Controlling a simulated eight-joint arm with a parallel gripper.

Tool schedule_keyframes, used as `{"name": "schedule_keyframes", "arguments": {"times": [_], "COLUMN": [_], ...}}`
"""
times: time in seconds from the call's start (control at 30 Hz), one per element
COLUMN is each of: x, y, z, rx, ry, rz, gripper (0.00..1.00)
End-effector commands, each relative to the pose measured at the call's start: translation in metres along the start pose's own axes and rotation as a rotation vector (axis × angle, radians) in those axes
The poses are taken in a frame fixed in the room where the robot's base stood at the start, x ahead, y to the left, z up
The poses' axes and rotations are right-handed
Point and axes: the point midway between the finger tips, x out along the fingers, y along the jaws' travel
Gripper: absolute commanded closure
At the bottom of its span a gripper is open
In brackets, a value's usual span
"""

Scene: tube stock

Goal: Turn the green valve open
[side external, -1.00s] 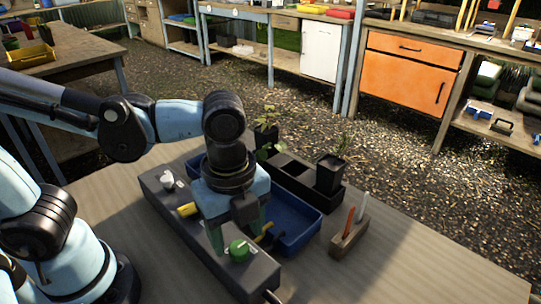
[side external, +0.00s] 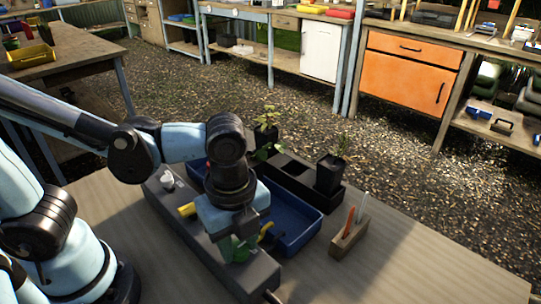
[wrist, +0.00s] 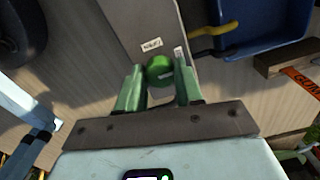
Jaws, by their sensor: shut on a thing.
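The green valve (wrist: 160,70) is a round knob on top of a long dark grey box (side external: 196,232) on the table. In the wrist view my gripper (wrist: 159,80) has its two green fingers on either side of the knob, shut on it. In the side view my gripper (side external: 237,250) points down over the near end of the box, and its fingers and wrist mostly hide the knob. Small white labels (wrist: 152,45) lie on the box beyond the knob.
A yellow valve (side external: 187,210) and a white valve (side external: 167,178) sit farther along the box. A blue tray (side external: 296,232) stands right beside it. A black planter (side external: 282,173) with potted plants is behind. A wooden block (side external: 347,240) holds upright tools. The table's right front is clear.

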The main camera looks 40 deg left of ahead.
Motion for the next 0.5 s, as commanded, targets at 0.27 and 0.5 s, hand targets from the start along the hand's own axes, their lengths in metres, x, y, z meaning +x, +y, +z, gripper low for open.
{"name": "schedule_keyframes", "arguments": {"times": [0.27,0.5], "x": [-0.0002,-0.0002], "y": [-0.0003,-0.0001], "z": [0.0,0.0001], "rx": [-0.013,-0.105], "ry": [0.0,0.001], "rz": [-0.001,0.001], "gripper": [0.95,0.95]}}
